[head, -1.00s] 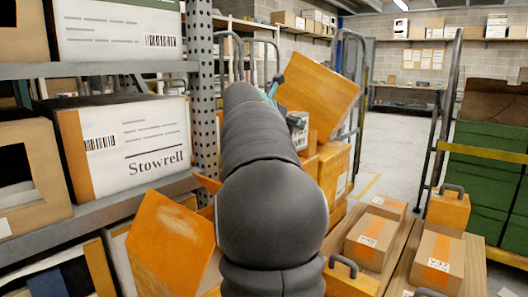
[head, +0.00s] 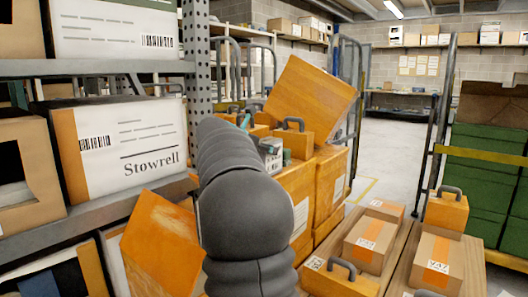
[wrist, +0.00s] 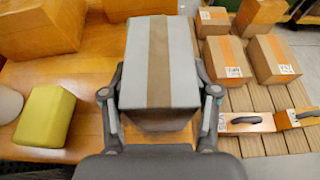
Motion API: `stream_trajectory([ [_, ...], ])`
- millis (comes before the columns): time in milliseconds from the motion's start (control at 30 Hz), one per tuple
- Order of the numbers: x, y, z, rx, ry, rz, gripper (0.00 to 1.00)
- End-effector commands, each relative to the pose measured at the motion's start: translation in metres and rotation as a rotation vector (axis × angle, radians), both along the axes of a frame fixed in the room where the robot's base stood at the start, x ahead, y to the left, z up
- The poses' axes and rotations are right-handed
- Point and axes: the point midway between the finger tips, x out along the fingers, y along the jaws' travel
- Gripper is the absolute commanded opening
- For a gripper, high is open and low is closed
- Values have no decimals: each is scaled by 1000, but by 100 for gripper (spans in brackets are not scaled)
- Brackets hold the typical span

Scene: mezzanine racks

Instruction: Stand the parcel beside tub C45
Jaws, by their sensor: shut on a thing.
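The grey parcel with a brown tape strip (wrist: 160,65) is between the two fingers of my gripper (wrist: 160,100) in the wrist view, and the gripper is shut on it. It looks upright over an orange-brown wooden surface (wrist: 85,115); whether it touches that surface I cannot tell. In the head view my gripper (head: 262,140) is mostly hidden behind my arm, near stacked orange boxes. A light grey part of the parcel (head: 271,148) shows there. I cannot read a C45 label on anything, so I cannot tell which thing is the tub.
A yellow-green block (wrist: 45,116) stands left of the parcel. Orange boxes (wrist: 38,28) are behind it. On the right, a slatted cart (wrist: 250,120) holds several brown taped parcels (wrist: 226,62) and handled orange boxes (head: 447,208). A metal rack post (head: 196,60) rises at left.

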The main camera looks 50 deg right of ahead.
Motion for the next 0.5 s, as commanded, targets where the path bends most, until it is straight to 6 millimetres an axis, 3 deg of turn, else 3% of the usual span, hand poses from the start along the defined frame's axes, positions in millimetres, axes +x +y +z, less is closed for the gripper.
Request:
stream_trajectory([
  [267, 0, 0, -1, -1, 0, 0, 10],
  [300, 0, 0, -2, 0, 0, 0, 67],
  [367, 0, 0, -2, 0, 0, 0, 82],
  [500, 0, 0, -2, 0, 0, 0, 85],
])
